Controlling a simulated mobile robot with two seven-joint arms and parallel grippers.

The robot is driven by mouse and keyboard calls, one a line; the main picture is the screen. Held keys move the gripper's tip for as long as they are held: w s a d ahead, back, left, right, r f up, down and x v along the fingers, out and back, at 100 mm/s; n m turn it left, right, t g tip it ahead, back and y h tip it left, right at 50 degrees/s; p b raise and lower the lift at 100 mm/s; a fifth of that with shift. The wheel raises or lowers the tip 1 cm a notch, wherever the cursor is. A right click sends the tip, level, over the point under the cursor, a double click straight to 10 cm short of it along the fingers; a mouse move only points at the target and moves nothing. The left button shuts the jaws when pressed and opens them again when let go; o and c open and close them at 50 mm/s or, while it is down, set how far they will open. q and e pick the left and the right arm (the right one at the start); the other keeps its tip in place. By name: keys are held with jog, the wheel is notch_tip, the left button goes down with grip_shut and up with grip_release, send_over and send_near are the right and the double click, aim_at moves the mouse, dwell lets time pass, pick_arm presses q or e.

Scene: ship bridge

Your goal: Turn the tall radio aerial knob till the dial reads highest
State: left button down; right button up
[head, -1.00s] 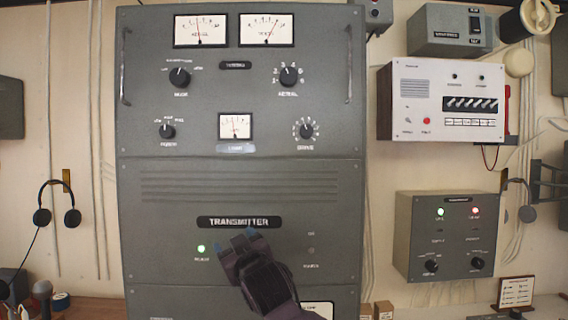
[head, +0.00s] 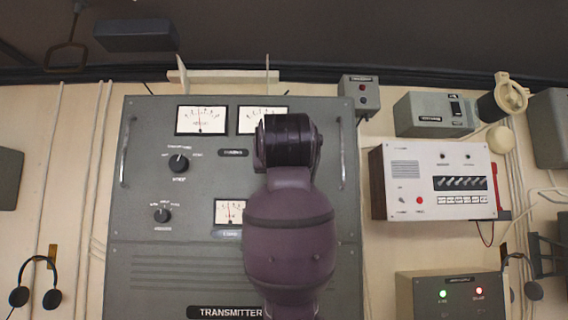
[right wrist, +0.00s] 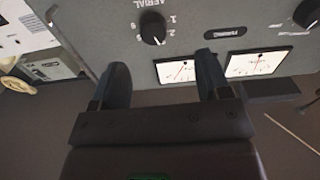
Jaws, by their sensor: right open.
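The tall radio is a grey cabinet (head: 150,255) marked TRANSMITTER. Its aerial knob (right wrist: 152,27), black with a white pointer line, shows in the upside-down right wrist view beside the word AERIAL and numbers; in the head view my right arm hides it. Two white dials sit at the cabinet top: the left dial (head: 201,120) has its needle near the middle, and the right dial (head: 260,115) is partly covered by my arm. My right gripper (right wrist: 162,82) is open and empty, its fingers apart from the knob. My left gripper is not in view.
Another knob (head: 178,163), a lower knob (head: 162,215) and a small meter (head: 229,211) share the panel. A handle (head: 126,152) runs up its left edge. A white alarm panel (head: 437,181) and a grey switch box (head: 434,115) hang to the right.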

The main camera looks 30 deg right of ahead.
pick_arm(q)
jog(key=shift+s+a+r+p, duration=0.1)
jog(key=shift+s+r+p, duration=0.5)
jog(key=shift+p, duration=0.95)
pick_arm(e)
jog(key=d+r+x, duration=0.1)
jog(key=x, duration=0.8)
jog(key=shift+d+m+g, duration=0.15)
jog(key=shift+m+g, duration=0.15)
jog(key=shift+m, duration=0.1)
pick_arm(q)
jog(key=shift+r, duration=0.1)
pick_arm(e)
jog(key=shift+s+r, duration=0.1)
jog(key=shift+c, duration=0.4)
jog(key=c, duration=0.8)
jog(key=shift+c, duration=0.2)
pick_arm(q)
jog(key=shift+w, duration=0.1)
